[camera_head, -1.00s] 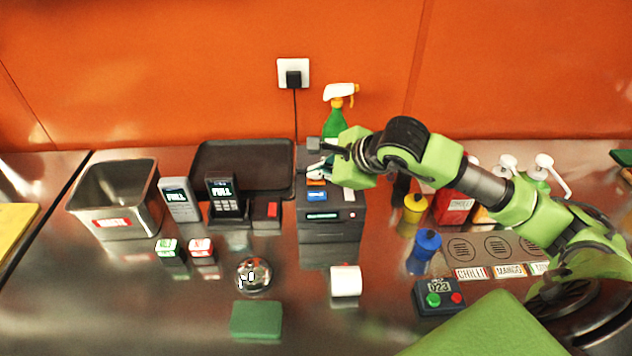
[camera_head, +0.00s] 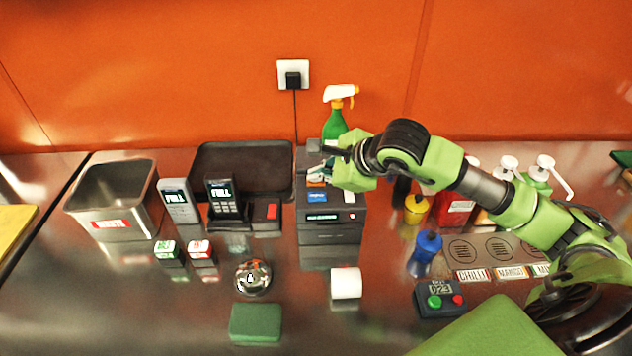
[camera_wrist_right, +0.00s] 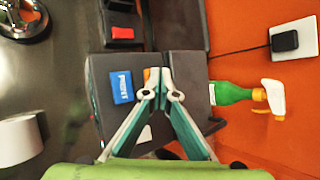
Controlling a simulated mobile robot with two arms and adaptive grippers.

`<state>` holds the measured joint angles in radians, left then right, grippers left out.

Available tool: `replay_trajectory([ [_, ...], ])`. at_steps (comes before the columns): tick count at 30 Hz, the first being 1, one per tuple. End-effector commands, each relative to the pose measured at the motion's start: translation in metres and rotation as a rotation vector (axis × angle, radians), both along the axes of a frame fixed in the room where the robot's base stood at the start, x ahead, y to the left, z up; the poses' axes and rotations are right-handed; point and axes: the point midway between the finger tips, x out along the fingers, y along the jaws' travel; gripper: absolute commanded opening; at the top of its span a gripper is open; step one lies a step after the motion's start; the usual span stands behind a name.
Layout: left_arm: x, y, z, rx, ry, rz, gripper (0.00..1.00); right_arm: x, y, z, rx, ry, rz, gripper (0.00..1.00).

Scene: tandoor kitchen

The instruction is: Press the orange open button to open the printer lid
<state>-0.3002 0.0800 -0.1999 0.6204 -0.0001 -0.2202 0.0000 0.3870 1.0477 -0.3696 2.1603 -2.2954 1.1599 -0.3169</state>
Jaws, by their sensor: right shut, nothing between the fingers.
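The dark printer (camera_head: 331,232) stands in the middle of the counter, with a blue PRINT label (camera_wrist_right: 122,87) on its top. The orange button (camera_head: 316,184) is just behind that label; in the wrist view a small orange strip (camera_wrist_right: 147,74) of it shows beside my fingertips. My right gripper (camera_head: 319,172) is shut and empty, tips pointing down at the printer top, right by the button. In the wrist view the tips (camera_wrist_right: 159,76) partly cover the button; I cannot tell whether they touch it. The lid's state is unclear behind the gripper. My left gripper is not in view.
A green spray bottle (camera_head: 334,125) stands behind the printer. A black tray (camera_head: 242,150), a card terminal (camera_head: 225,203) and a steel bin (camera_head: 112,238) are to the left. A white paper roll (camera_head: 346,283) lies in front. Yellow (camera_head: 415,210) and blue (camera_head: 425,250) bottles stand right.

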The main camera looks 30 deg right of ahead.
Motion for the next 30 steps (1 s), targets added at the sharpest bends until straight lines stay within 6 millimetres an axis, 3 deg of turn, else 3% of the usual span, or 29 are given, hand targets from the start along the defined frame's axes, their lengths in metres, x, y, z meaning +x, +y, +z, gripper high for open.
replay_trajectory([
  [18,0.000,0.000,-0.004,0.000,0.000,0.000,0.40,0.000,0.000,-0.003,0.000,0.001,0.000,0.00],
  [30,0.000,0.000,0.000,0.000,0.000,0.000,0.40,0.000,0.000,0.014,0.000,0.000,0.000,0.00],
])
